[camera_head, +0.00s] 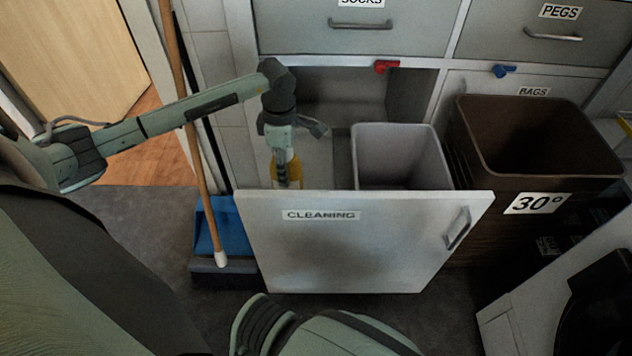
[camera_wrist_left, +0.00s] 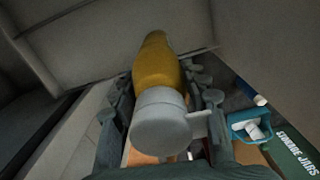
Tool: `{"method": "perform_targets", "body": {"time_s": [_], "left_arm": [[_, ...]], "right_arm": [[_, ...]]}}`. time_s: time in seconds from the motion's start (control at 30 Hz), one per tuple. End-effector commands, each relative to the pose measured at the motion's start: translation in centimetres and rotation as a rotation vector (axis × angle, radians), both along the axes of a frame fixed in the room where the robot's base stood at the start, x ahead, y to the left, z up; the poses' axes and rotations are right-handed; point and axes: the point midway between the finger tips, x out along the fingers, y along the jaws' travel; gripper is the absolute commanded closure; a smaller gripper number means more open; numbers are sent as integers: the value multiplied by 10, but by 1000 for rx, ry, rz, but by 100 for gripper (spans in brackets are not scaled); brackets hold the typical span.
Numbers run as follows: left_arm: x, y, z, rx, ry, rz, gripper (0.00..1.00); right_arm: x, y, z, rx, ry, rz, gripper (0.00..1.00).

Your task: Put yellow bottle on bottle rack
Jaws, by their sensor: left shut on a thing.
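The yellow bottle (camera_head: 287,172) is behind the pulled-out white front labelled CLEANING, inside the left part of the opening. My left gripper (camera_head: 284,150) points down and is shut on the bottle's upper part. In the left wrist view the yellow bottle (camera_wrist_left: 156,62), with its grey-white cap and side nozzle nearest the camera, lies between the fingers of the left gripper (camera_wrist_left: 162,98). Its lower end is hidden by the front in the head view. I cannot make out a bottle rack. My right gripper is not in view.
A grey bin (camera_head: 400,150) stands to the right of the bottle behind the CLEANING front (camera_head: 365,245). A brown basket (camera_head: 535,140) is farther right. A broom (camera_head: 185,120) and blue dustpan (camera_head: 217,225) stand left, close to my left arm.

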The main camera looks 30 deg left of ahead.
Motion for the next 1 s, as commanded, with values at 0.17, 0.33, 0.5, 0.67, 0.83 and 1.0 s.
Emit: {"method": "perform_targets", "body": {"time_s": [0.17, 0.33, 0.5, 0.67, 0.83, 1.0], "left_arm": [[28, -33, -24, -6, -3, -1, 100], [43, -48, -37, -3, -3, 1, 100], [47, -52, -44, 0, -2, 0, 100], [46, -53, -65, 0, 1, 1, 100], [47, -52, -81, 0, -2, 0, 100], [47, -52, -80, 0, -3, -1, 100]], "right_arm": [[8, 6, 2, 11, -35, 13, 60], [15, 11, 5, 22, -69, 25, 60], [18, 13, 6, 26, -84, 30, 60], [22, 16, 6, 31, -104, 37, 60], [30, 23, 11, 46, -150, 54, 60], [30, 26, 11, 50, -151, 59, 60]]}}
